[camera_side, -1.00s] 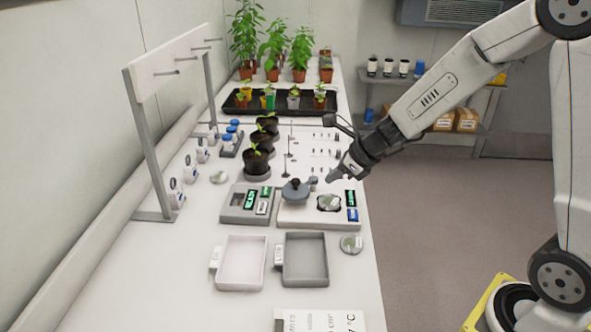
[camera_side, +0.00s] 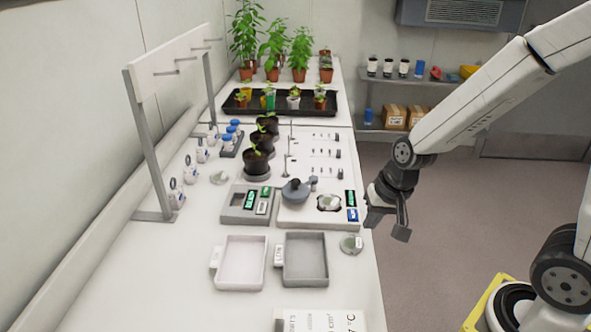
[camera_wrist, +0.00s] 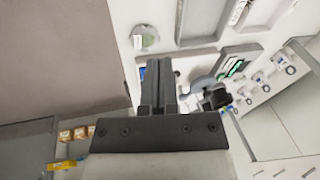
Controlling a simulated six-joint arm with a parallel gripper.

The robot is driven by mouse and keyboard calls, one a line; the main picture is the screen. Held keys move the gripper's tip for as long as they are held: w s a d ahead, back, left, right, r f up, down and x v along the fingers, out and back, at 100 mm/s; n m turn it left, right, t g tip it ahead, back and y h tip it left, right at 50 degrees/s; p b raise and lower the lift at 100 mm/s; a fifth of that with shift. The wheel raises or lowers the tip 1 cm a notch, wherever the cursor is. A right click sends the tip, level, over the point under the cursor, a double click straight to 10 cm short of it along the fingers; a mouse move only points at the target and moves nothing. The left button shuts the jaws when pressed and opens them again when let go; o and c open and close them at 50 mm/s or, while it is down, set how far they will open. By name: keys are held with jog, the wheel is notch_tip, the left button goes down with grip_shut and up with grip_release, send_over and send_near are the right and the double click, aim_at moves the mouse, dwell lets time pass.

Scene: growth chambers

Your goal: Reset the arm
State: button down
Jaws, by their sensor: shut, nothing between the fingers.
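My gripper (camera_side: 376,217) hangs at the right edge of the white bench in the side view, beside the device with the green and blue displays. Its fingers are together with nothing between them. In the wrist view the shut gripper (camera_wrist: 159,88) points up the picture, with the bench's edge and the floor to its left. My arm reaches in from the right of the side view.
A white rack (camera_side: 160,67) stands left. Open floor (camera_side: 450,230) lies right of the bench.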

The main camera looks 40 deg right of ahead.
jog(key=s+n, duration=0.1)
jog(key=n, duration=0.1)
jog(key=s+n, duration=0.1)
jog(key=n, duration=0.1)
jog(key=s+n+h, duration=0.1)
jog(key=n, duration=0.2)
jog(key=shift+d+f, duration=0.2)
jog(key=shift+d, duration=0.1)
